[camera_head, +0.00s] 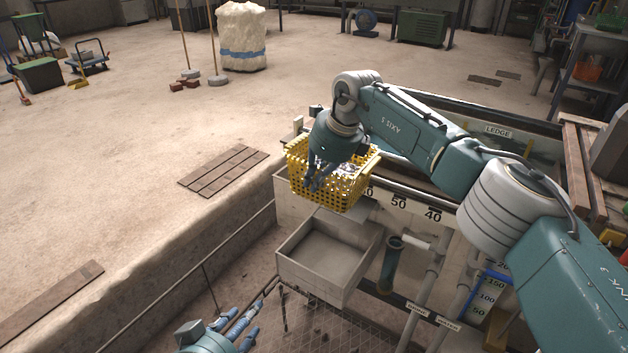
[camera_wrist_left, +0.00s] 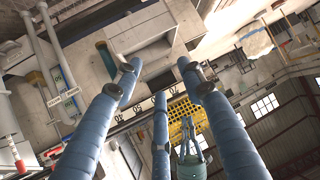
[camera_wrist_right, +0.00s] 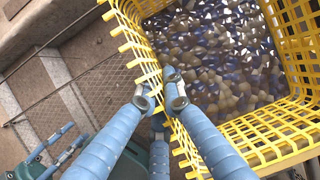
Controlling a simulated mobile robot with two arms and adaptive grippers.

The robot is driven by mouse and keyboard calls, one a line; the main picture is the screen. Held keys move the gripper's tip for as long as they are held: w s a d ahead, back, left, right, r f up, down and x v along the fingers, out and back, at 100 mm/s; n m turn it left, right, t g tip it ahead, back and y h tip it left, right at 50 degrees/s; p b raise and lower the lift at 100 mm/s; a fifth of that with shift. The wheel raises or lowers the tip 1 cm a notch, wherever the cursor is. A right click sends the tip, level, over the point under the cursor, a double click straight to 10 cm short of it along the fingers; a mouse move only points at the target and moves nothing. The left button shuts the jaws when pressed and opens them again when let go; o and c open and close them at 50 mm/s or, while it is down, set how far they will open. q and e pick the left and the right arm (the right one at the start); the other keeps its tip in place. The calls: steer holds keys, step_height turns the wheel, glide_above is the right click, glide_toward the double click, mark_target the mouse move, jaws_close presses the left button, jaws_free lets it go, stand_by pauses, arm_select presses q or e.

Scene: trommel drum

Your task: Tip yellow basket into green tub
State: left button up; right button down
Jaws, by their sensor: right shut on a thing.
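The yellow basket (camera_head: 340,195) hangs at the wash station, above a pale open box. Its lattice rim also shows in the right wrist view (camera_wrist_right: 130,30), with many blue and tan pebbles (camera_wrist_right: 215,60) inside. My right gripper (camera_head: 318,182) is shut on the basket's near rim; its fingertips meet on the lattice in the right wrist view (camera_wrist_right: 172,92). My left gripper (camera_head: 245,325) is open and empty, low at the bottom edge; its spread fingers fill the left wrist view (camera_wrist_left: 160,85). A dark green box (camera_head: 38,76) stands far left; I cannot tell whether it is the green tub.
The pale open box (camera_head: 316,287) is empty below the basket. A water tank marked LEDGE (camera_head: 497,131) lies behind my right arm. Pipes (camera_head: 428,275) and a mesh floor (camera_head: 345,325) are below. The concrete floor at left is mostly clear.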

steer(key=shift+r, duration=0.45)
arm_select(q)
steer(key=s+a+f+g+p, duration=0.1)
steer(key=s+f+g, duration=0.2)
steer(key=s+f, duration=0.1)
steer(key=shift+s+a+f+y, duration=0.3)
steer(key=shift+s+a+y, duration=0.1)
steer(key=shift+s, duration=0.15)
arm_select(e)
steer(key=shift+r, duration=0.3)
arm_select(q)
steer(key=shift+w+r, duration=0.1)
arm_select(e)
steer(key=shift+r+p, duration=0.75)
steer(key=shift+r, duration=0.1)
steer(key=shift+r+p, duration=0.55)
steer(key=shift+r, duration=0.3)
steer(key=shift+r+p, duration=1.1)
arm_select(q)
steer(key=s+a+f+g+y, duration=0.1)
steer(key=s+a+f+g, duration=0.1)
steer(key=s+f+g, duration=0.3)
steer(key=shift+s+a+f, duration=0.4)
steer(key=shift+s+f, duration=0.45)
steer(key=shift+s, duration=1.25)
arm_select(e)
steer(key=shift+r, duration=0.2)
